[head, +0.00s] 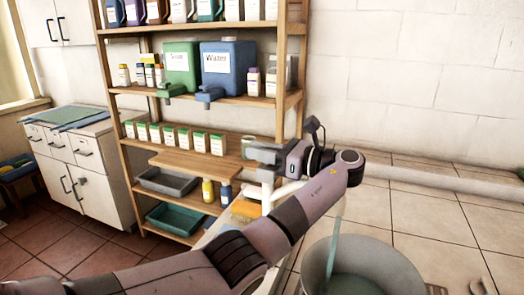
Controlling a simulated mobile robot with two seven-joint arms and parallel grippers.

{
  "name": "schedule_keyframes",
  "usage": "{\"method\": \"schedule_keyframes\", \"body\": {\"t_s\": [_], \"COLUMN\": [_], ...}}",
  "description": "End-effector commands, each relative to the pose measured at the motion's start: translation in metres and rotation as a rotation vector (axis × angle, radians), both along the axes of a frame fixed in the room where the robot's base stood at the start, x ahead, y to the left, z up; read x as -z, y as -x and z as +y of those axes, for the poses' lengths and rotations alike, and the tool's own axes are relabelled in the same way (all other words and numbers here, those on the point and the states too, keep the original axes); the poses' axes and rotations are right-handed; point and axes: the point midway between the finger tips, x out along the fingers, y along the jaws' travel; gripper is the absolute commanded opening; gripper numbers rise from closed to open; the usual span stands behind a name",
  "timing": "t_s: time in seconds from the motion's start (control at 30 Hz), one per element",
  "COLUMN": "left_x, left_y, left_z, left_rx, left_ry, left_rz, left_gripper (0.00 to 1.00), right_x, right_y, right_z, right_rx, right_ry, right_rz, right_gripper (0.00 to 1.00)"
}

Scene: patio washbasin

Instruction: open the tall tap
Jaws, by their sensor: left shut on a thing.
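My left gripper (263,165) reaches in over the basin's left side, its fingers pointing left. It is shut on a small part of what looks like the tall tap; the gripped part is mostly hidden by the fingers. A white, curved piece of the tall tap (284,190) shows just below the gripper, and my arm covers the rest. A pale, bluish, stream-like strip (333,250) runs from behind my forearm down into a round grey basin (395,275), which has a greenish tint inside. My right gripper is not in view.
A wooden shelf unit (292,75) behind holds a green container (182,58), a blue container (228,60), several small bottles and trays. A white cabinet (95,190) stands at the left. The tiled surface (430,215) at the right is mostly clear.

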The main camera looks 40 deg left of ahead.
Motion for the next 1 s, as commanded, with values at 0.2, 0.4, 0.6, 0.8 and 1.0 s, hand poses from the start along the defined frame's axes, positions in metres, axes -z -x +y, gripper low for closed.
{"method": "schedule_keyframes", "body": {"t_s": [0.2,0.4,0.6,0.8,1.0], "left_x": [0.0002,0.0000,-0.0001,-0.0001,-0.0001], "left_y": [0.0009,0.0015,0.0018,0.0019,0.0016], "left_z": [-0.0004,-0.0001,0.0002,0.0004,0.0003], "left_rx": [-0.048,-0.064,-0.067,-0.067,-0.066], "left_ry": [0.001,0.002,0.001,0.001,0.002], "left_rz": [0.001,-0.001,-0.002,-0.002,-0.001], "left_gripper": [0.00,0.00,0.00,0.36,0.44], "right_x": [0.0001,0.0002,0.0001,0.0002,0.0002], "right_y": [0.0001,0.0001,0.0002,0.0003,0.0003], "right_z": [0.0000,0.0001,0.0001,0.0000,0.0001], "right_rx": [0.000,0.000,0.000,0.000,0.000], "right_ry": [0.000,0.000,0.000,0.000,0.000], "right_rz": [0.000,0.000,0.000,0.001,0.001], "right_gripper": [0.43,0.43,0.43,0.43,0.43]}}
